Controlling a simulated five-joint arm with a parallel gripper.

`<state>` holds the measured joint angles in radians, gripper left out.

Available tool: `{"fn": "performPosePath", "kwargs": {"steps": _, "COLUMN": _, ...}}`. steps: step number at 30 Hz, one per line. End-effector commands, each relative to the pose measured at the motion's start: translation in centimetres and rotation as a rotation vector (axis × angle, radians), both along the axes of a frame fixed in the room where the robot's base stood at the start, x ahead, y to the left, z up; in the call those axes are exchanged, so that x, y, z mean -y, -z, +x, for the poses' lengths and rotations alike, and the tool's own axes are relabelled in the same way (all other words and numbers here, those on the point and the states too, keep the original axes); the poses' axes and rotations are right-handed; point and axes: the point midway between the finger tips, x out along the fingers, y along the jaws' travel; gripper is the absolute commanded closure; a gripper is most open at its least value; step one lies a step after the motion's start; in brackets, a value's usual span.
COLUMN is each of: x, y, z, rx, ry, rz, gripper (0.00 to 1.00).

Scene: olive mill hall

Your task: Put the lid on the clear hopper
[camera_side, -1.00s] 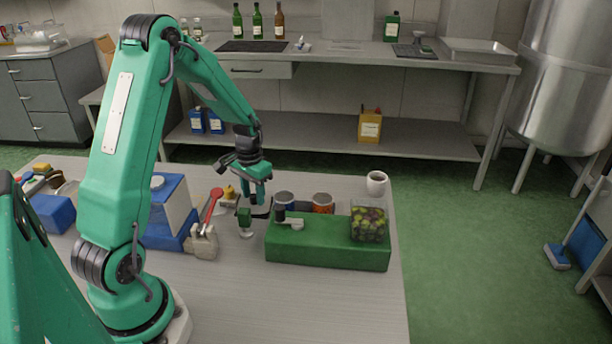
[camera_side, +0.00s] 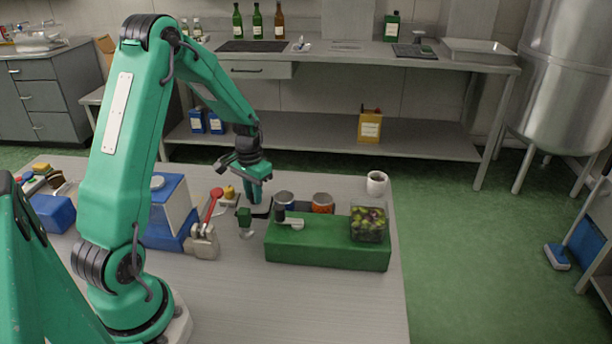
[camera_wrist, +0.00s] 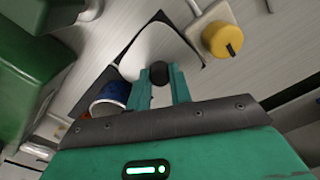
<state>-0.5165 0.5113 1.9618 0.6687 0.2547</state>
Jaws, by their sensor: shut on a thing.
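The clear hopper (camera_side: 369,225) is a see-through box with green and dark olives in it, on the right end of the long green machine body (camera_side: 328,254). My gripper (camera_side: 257,199) points down left of that body, behind its left end. In the wrist view my gripper (camera_wrist: 160,82) has its two green fingers on a black knob (camera_wrist: 160,72). A pale, flat lid (camera_wrist: 160,45) shows behind the knob, over a black mat (camera_wrist: 118,77). I cannot make out the lid in the side view.
A blue can (camera_side: 284,198), an orange can (camera_side: 323,203) and a white cup (camera_side: 376,184) stand behind the machine. A red-handled tool (camera_side: 213,204) and a yellow-topped thing (camera_side: 229,192) are left of my gripper. The table front is clear.

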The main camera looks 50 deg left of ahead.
Motion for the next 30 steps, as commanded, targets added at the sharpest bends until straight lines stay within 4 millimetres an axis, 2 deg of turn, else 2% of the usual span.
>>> {"fn": "performPosePath", "kwargs": {"steps": 11, "x": 0.0, "y": -0.8, "z": 0.1, "rx": 0.003, "ry": 0.000, "rz": 0.002, "gripper": 0.94}}
{"fn": "performPosePath", "kwargs": {"steps": 30, "x": 0.0, "y": -5.2, "z": 0.0, "rx": 0.002, "ry": 0.000, "rz": 0.001, "gripper": 0.94}}
